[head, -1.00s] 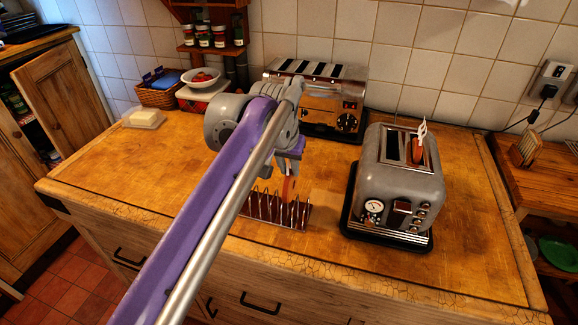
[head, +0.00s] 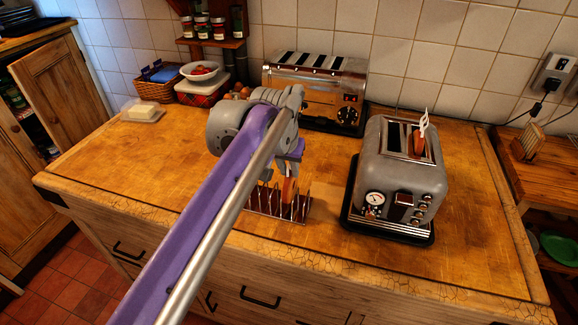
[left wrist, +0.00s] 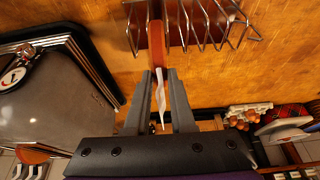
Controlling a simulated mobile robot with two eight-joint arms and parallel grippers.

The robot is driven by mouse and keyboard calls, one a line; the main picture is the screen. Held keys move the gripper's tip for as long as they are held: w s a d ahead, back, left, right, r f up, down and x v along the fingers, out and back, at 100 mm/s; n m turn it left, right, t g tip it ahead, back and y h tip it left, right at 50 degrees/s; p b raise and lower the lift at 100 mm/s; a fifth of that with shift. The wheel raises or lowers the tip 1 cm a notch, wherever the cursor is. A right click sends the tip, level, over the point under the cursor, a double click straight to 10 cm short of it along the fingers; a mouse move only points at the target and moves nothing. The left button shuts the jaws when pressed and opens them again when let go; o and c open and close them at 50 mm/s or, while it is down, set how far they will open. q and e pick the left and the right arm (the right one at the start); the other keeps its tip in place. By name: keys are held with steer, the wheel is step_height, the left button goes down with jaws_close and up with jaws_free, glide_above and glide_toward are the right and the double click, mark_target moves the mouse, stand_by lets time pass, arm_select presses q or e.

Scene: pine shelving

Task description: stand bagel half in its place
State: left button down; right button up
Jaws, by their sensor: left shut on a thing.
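My left gripper (head: 290,160) is shut on an orange-brown bagel half (head: 290,190), seen nearly edge-on, with a white tab (left wrist: 160,95) between the fingers. In the left wrist view the gripper (left wrist: 158,76) points at the wire rack (left wrist: 205,28), and the bagel half (left wrist: 156,45) overlaps the rack's end wires. In the head view the bagel half is upright among the wires of the rack (head: 262,207). Whether it touches the rack's base is hidden. My right gripper is not in view.
A grey toaster (head: 405,185) with another brown piece (head: 417,143) and white tab in its slot stands right of the rack. A chrome toaster (head: 318,85) stands behind. Butter dish (head: 143,110) and basket (head: 160,86) are at back left. The counter's left part is clear.

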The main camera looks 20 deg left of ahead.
arm_select(q)
steer(key=shift+f, duration=0.3)
steer(key=c, duration=0.7)
jaws_free()
steer(key=shift+o, duration=0.2)
steer(key=o, duration=0.5)
steer(key=shift+c, duration=0.2)
steer(key=shift+r, duration=0.1)
step_height(320, 180, up, 8)
steer(key=p, duration=0.6)
